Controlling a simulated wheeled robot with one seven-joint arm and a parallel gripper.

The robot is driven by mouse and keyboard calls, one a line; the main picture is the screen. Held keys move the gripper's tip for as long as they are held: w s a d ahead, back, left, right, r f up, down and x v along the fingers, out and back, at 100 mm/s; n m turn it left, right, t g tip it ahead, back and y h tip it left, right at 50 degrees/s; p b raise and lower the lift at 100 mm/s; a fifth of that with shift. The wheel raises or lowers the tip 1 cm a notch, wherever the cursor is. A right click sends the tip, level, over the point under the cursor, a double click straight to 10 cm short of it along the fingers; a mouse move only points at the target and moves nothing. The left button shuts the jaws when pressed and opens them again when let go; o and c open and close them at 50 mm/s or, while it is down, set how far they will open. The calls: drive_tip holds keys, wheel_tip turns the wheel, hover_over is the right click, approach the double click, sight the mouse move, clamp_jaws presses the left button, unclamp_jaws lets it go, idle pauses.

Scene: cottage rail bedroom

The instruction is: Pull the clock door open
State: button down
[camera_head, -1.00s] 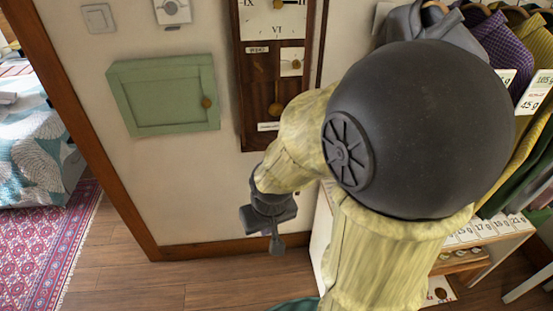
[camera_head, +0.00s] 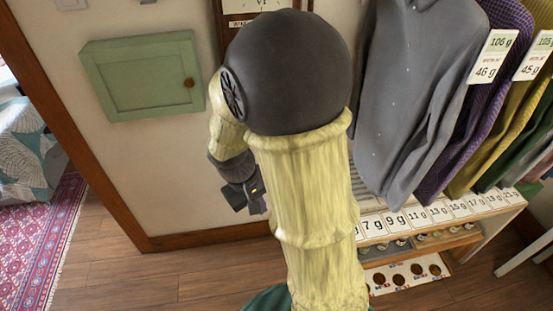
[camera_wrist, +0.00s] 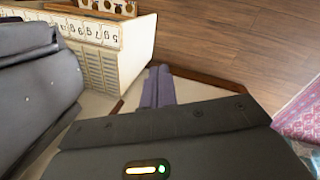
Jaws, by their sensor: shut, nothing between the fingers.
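The wall clock (camera_head: 230,22) shows only its brown wooden frame and the bottom of its pale dial at the top of the head view. My arm covers the rest, so its door and lower case are hidden. My gripper (camera_head: 249,199) hangs low in front of the wall, below the clock and apart from it. In the wrist view its fingers (camera_wrist: 158,88) are together and empty, pointing toward the floor and the wall's base. The clock does not show in the wrist view.
A green wall cabinet (camera_head: 140,80) with a round knob is shut, left of the clock. Hanging shirts (camera_head: 412,90) and a low shelf unit with number cards (camera_head: 480,218) stand at the right. A bed (camera_head: 28,150) is at the far left.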

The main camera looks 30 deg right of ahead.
drive_tip(key=w+d+f+g+h+b, duration=0.1)
drive_tip(key=w+d+f+h+b, duration=0.15)
drive_tip(key=w+f+h, duration=0.2)
drive_tip(key=w+a+r+t+h+b, duration=0.1)
drive_tip(key=w+a+r+h+b, duration=0.1)
drive_tip(key=w+h, duration=0.3)
drive_tip(key=w+a+r+t+h+b, duration=0.1)
drive_tip(key=w+r+t+h+b, duration=0.1)
drive_tip(key=w+r+h+b, duration=0.1)
drive_tip(key=w+h+b, duration=0.1)
drive_tip(key=w+h, duration=0.1)
drive_tip(key=w, duration=0.1)
drive_tip(key=shift+w+a, duration=0.4)
drive_tip(key=shift+d+h, duration=0.1)
drive_tip(key=shift+h, duration=0.15)
drive_tip(key=s+d+p, duration=0.1)
drive_tip(key=d+p, duration=0.2)
drive_tip(key=d, duration=1)
drive_tip(key=shift+s+f, duration=0.15)
drive_tip(key=shift+s, duration=0.15)
